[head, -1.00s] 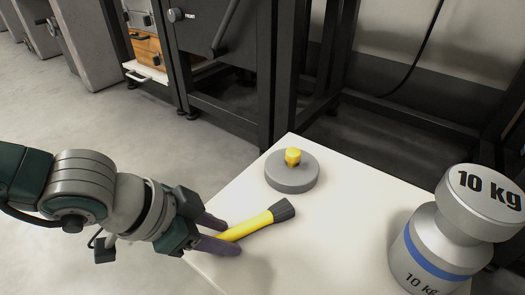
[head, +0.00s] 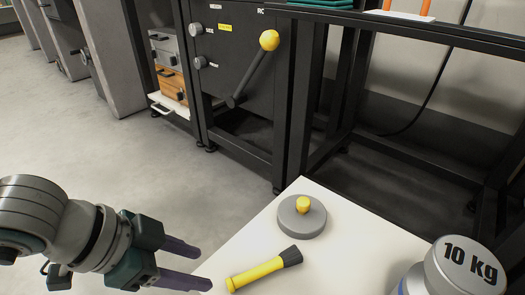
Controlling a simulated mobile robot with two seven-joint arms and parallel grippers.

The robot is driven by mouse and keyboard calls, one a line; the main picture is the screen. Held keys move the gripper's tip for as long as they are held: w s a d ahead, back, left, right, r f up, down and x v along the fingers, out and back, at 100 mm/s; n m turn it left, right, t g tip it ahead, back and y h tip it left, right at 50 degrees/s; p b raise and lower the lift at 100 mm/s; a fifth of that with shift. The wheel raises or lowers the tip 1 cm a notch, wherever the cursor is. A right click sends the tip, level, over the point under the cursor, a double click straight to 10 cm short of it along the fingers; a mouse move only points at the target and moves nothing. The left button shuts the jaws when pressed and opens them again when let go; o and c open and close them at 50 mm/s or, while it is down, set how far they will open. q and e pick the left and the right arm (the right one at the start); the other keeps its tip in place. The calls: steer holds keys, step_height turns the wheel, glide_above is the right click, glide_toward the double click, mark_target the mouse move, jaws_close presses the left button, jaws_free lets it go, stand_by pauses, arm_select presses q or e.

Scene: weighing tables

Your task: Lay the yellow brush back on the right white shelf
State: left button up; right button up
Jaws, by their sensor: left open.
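The yellow brush (head: 258,273) with a dark head lies on the white shelf (head: 335,240), near its left edge. Its dark end points up and to the right. My left gripper (head: 205,265) is open and empty, just left of the brush and apart from it in the picture. Its two purple fingers point right, toward the shelf's left edge. My right gripper is not in the picture.
A grey disc with a yellow knob (head: 302,217) stands on the shelf behind the brush. A 10 kg weight (head: 455,268) stands at the front right. A dark machine with a yellow-knobbed lever (head: 255,68) is behind. The shelf's middle is clear.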

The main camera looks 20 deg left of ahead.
arm_select(q)
steer(key=w+d+r+n+t+h, duration=0.1)
steer(key=d+r+n+t+h, duration=0.55)
steer(key=d+r+n, duration=1.1)
steer(key=w+a+r+n+t+y, duration=0.3)
steer(key=r+n, duration=0.1)
steer(key=n, duration=0.8)
steer(key=w+a+r+n+t+y, duration=0.2)
steer(key=w+a+r+n+t, duration=0.15)
steer(key=n, duration=0.85)
steer(key=s+a+f+n+g+y, duration=0.1)
steer(key=a+f+n+g+y, duration=0.25)
steer(key=n, duration=0.65)
steer(key=s+a+f+n+g+y, duration=0.1)
steer(key=s+a+f+n+y, duration=0.15)
steer(key=a+n+y, duration=0.6)
steer(key=s+d+f+n+g+h, duration=0.1)
steer(key=s+f+n+g+h, duration=0.2)
steer(key=s+n, duration=0.5)
steer(key=s+d+f+n+g+h, duration=0.1)
steer(key=s+f+n+g+h, duration=0.2)
steer(key=s+f+n+g, duration=0.3)
steer(key=s+n+g, duration=0.1)
steer(key=n, duration=0.3)
steer(key=shift+s+f+n, duration=0.3)
steer(key=shift+s, duration=0.1)
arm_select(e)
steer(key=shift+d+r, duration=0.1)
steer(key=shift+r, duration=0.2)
